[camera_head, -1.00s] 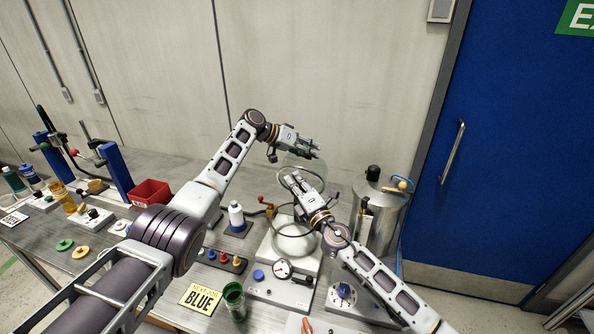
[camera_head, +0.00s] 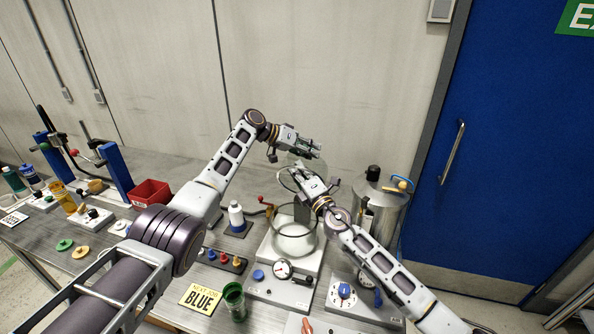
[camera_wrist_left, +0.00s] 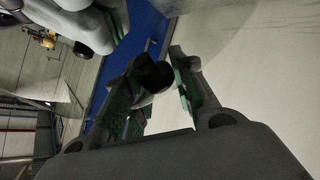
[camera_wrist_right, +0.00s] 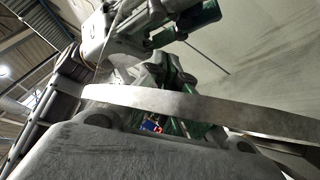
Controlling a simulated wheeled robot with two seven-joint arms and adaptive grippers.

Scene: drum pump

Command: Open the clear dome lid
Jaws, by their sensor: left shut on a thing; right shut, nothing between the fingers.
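The clear dome lid (camera_head: 284,177) is raised and tilted above the clear round chamber (camera_head: 293,243), whose top is uncovered. Its see-through edges are faint and partly hidden by my grippers. My left gripper (camera_head: 314,148) is at the upper side of the dome. In the left wrist view it is shut on the lid's black knob (camera_wrist_left: 154,76). My right gripper (camera_head: 297,172) is shut and empty at the dome's lower side. In the right wrist view the pale rim (camera_wrist_right: 200,106) of the lid crosses in front of its fingers; I cannot tell whether they touch.
A metal drum (camera_head: 380,210) with a blue hose stands close on the right. A gauge (camera_head: 282,269) and a dial box (camera_head: 344,292) are in front. The wall is behind.

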